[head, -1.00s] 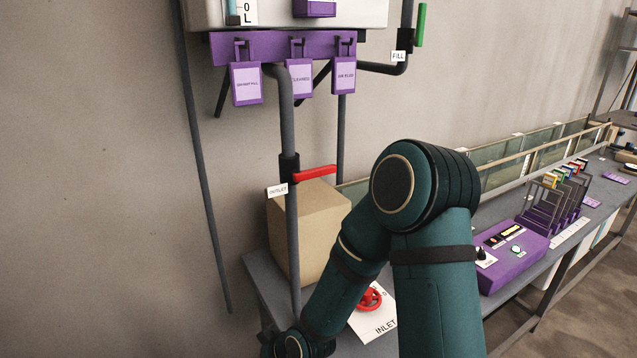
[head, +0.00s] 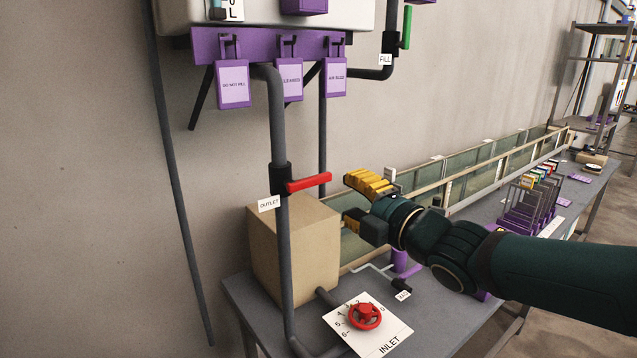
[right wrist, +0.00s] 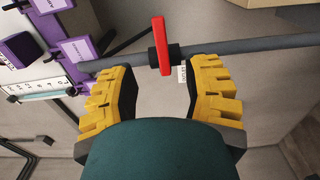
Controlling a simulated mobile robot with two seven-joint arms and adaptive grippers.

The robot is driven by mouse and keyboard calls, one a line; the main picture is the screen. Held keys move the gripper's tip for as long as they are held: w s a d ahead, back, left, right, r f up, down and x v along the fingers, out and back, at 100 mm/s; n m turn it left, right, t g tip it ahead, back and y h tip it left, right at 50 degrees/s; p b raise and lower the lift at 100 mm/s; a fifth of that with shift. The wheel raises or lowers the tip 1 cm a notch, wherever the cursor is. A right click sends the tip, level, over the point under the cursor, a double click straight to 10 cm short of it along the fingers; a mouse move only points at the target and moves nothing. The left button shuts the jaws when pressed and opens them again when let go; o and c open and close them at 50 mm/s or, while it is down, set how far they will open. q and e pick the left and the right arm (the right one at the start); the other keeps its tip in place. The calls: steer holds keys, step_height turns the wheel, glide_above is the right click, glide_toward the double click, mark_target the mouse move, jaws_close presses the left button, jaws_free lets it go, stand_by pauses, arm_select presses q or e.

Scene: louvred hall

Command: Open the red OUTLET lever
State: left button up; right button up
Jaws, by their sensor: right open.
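The red OUTLET lever (head: 309,183) sticks out to the right from a dark valve body on the grey vertical pipe (head: 284,250). It lies across the pipe. A white OUTLET label (head: 269,203) is beside it. My right gripper (head: 347,198) is open and empty just right of the lever's free end, not touching it. In the right wrist view the red lever (right wrist: 162,45) shows ahead, between and beyond the yellow-padded open fingers (right wrist: 162,92). My left gripper is out of view.
A cardboard box (head: 310,245) stands behind the pipe on the grey bench. A red INLET wheel (head: 365,316) sits on a white plate in front. Purple tags (head: 233,84) hang above. A green FILL lever (head: 407,27) is higher right. A long glass trough (head: 480,172) runs behind.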

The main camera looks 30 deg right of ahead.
mark_target(321, 180)
steer(key=w, duration=0.8)
steer(key=shift+a, duration=0.35)
steer(key=shift+w+b, duration=0.1)
steer(key=shift+b, duration=0.25)
steer(key=shift+w+f+b, duration=0.1)
steer(key=shift+w+b, duration=0.45)
steer(key=shift+w, duration=0.3)
steer(key=shift+a, duration=0.1)
steer(key=shift+s, duration=0.1)
jaws_close()
